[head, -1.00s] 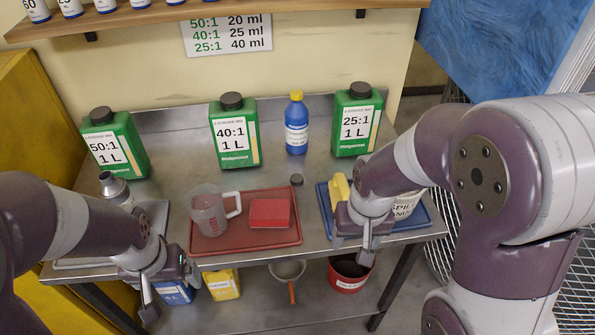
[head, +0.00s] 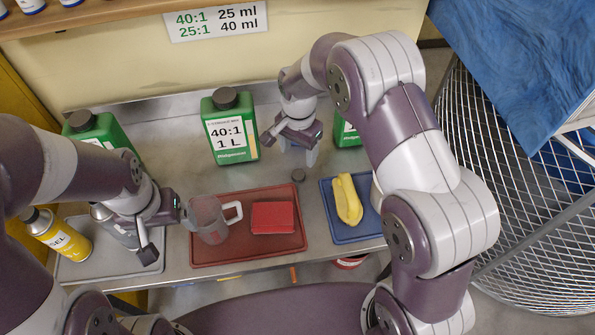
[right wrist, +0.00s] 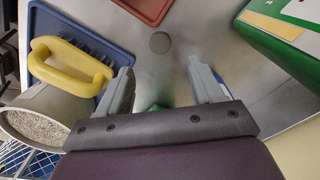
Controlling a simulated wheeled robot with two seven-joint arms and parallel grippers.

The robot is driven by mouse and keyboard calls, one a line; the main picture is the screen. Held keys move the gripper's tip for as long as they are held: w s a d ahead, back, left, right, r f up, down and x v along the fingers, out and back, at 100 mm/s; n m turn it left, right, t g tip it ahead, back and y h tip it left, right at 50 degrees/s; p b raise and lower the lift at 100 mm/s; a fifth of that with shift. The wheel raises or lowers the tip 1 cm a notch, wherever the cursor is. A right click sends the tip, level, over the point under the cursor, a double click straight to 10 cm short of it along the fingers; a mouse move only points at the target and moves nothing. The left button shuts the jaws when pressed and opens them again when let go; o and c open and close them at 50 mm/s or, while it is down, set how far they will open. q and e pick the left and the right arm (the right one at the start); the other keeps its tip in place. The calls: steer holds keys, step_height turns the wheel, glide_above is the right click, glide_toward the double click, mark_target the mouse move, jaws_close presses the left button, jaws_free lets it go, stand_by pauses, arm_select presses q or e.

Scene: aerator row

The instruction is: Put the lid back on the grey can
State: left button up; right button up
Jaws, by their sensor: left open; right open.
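The grey can (head: 103,214) stands on a grey tray at the left of the bench, partly hidden behind my left gripper. My left gripper (head: 168,232) is open in front of and right of the can, near the measuring jug; contact cannot be told. A small dark grey round lid (head: 298,175) lies flat on the bare bench behind the red and blue trays. It also shows in the right wrist view (right wrist: 159,42), ahead of and between my fingertips. My right gripper (head: 291,150) is open and empty, above the bench, just behind the lid.
A measuring jug (head: 208,220) and a red block (head: 272,217) are on a red tray (head: 245,250). A yellow brush (head: 347,198) lies on a blue tray (head: 345,232). A yellow can (head: 65,238) stands at the far left. A green jug (head: 230,130) stands left of my right gripper.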

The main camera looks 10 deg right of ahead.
mark_target(299, 173)
steer(key=f, duration=0.3)
steer(key=shift+s+d, duration=0.1)
steer(key=shift+s, duration=0.15)
steer(key=shift+w+f, duration=0.2)
steer(key=shift+f, duration=0.05)
steer(key=shift+f+p, duration=0.25)
steer(key=shift+p, duration=0.25)
step_height(299, 173, down, 4)
steer(key=shift+w+r+p, duration=0.1)
steer(key=shift+w+p, duration=0.05)
steer(key=shift+p, duration=0.45)
steer(key=shift+w+f, duration=0.1)
steer(key=shift+f, duration=0.35)
steer(key=c, duration=1.1)
